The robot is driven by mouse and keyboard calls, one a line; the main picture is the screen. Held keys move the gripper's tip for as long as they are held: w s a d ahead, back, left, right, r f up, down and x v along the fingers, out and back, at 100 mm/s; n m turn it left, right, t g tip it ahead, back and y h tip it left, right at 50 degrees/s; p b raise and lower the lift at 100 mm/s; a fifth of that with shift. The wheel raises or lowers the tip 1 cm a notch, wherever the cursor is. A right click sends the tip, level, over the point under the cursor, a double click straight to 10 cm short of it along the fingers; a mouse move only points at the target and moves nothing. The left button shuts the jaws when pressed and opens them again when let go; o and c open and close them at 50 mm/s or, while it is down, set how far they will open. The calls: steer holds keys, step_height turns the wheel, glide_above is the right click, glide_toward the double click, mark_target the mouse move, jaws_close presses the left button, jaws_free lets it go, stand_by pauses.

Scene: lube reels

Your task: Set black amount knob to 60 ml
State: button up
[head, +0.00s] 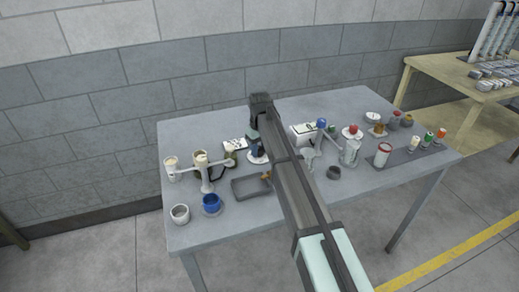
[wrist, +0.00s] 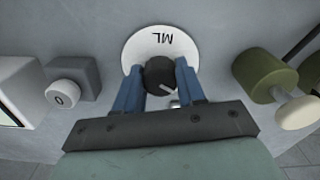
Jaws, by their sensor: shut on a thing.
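The black amount knob (wrist: 159,71) sits on a round white dial (wrist: 142,45) marked ML, which reads upside down in the wrist view. A light pointer mark on the knob points to the lower right in that view. My gripper (wrist: 159,76) has its two blue fingers on either side of the knob and is shut on it. In the head view my gripper (head: 258,151) is low over the table, with part of the white dial (head: 257,160) showing below it. The knob is mostly hidden there, and I cannot read any scale numbers.
A grey block with a white knob (wrist: 63,92) marked 0 stands to the left in the wrist view. An olive cylinder (wrist: 263,73) stands to the right. On the table (head: 250,224) are a blue cup (head: 211,204), a white cup (head: 180,214) and a grey tray (head: 250,190).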

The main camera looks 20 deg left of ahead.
mark_target(259, 148)
steer(key=m, duration=0.3)
steer(key=shift+m, duration=0.4)
steer(key=shift+s+m, duration=0.1)
steer(key=shift+m, duration=1.8)
steer(key=shift+f, duration=0.1)
steer(key=o, duration=1)
steer(key=shift+o, duration=0.2)
step_height(259, 148, up, 14)
